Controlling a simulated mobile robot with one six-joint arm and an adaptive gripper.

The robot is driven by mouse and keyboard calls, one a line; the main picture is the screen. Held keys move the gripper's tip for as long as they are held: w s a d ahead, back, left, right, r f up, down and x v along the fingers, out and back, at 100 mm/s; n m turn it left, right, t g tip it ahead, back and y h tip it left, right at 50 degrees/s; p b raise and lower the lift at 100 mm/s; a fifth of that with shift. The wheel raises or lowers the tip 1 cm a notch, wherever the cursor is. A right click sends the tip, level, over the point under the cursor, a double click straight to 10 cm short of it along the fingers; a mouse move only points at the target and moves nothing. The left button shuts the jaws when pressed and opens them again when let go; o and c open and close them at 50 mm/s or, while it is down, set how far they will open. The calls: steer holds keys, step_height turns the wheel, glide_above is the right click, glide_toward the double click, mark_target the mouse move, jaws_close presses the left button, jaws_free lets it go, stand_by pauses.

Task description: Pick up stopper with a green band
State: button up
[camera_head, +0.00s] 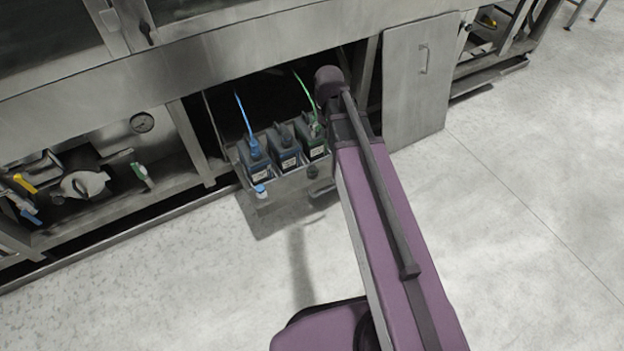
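A pulled-out metal tray (282,195) holds three dark canisters in a row. The left canister (258,165) has a blue fitting and a blue tube, and the middle one (286,155) shows no coloured tube. The right canister (312,142) has a green tube (305,88) rising from a small green fitting (316,128). A small blue-and-white stopper (260,190) sits at the tray's front left, and a small dark piece (313,172) at its front right. I cannot make out a green-banded stopper for certain. My purple arm reaches over the tray's right side; my gripper is not visible.
A grey cabinet door (415,85) stands right of the opening. Valves and a gauge (142,122) fill the left bay. The machine's steel beam (200,75) runs above the tray. The pale floor (520,220) in front and to the right is clear.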

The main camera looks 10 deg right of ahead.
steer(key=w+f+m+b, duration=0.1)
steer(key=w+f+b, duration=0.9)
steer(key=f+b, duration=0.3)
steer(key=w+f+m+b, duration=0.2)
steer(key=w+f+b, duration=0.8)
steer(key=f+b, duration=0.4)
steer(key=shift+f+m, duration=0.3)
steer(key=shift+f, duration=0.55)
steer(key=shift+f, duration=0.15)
steer(key=b, duration=0.9)
glide_above(313, 168)
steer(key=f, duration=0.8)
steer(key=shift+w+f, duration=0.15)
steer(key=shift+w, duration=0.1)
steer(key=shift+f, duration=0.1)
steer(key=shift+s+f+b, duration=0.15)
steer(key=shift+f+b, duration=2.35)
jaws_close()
